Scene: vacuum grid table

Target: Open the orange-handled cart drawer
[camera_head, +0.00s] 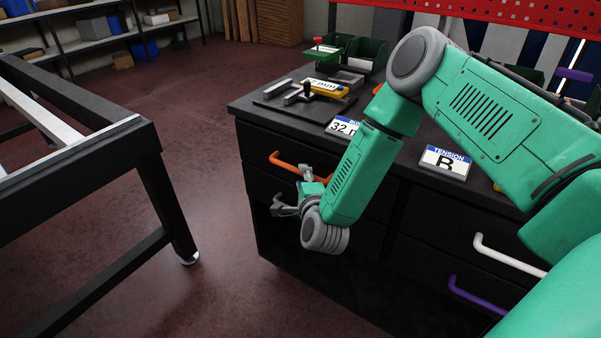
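The orange handle (286,163) is a bar on the upper left drawer (254,150) of the black cart (250,108). That drawer looks shut, flush with the cart front. My green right arm reaches in from the right and hangs down in front of the cart. My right gripper (291,188) is just below and in front of the orange handle, its grey fingers spread apart with nothing seen between them. The upper finger overlaps the handle in the picture; I cannot tell whether it touches. The forearm and wrist hide part of the drawer front. My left gripper is out of view.
A white handle (508,256) and a purple handle (484,295) are on the right drawers. The cart top holds a yellow tool (325,88), green bins (367,50) and a "TENSION B" sign (445,162). A black-framed table (140,143) stands left, with open floor between.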

